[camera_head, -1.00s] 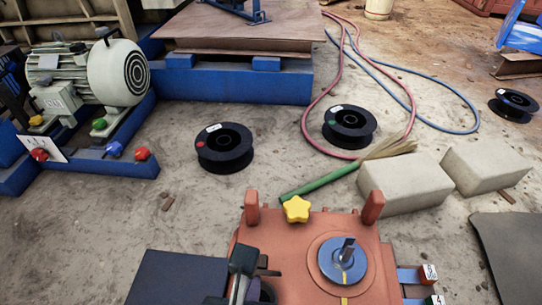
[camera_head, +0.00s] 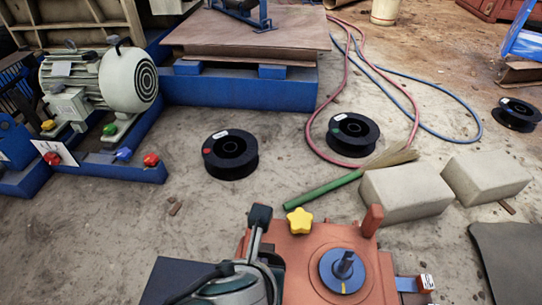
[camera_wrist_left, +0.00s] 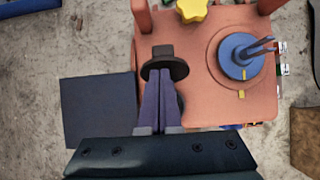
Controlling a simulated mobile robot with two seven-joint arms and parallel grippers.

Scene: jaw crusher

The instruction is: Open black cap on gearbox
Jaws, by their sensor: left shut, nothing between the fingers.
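The orange-red gearbox (camera_head: 308,244) stands at the bottom of the head view. It fills the upper right of the left wrist view (camera_wrist_left: 202,103). The black cap (camera_wrist_left: 178,68), a dark disc with a tab on top, sits at the gearbox's left part in the wrist view. My left gripper (camera_wrist_left: 162,82) is shut, its fingertips at the cap's lower edge, with nothing held between them. I cannot tell whether they touch the cap. In the head view my left arm covers the cap and fingertips. My right gripper is not in view.
A yellow star knob (camera_head: 299,221) and a blue dial (camera_head: 328,272) are on the gearbox, right of the cap. Pale blocks (camera_head: 405,193), a green-handled brush (camera_head: 330,187) and black spools (camera_head: 230,155) lie on the floor beyond. A motor (camera_head: 128,80) stands far left.

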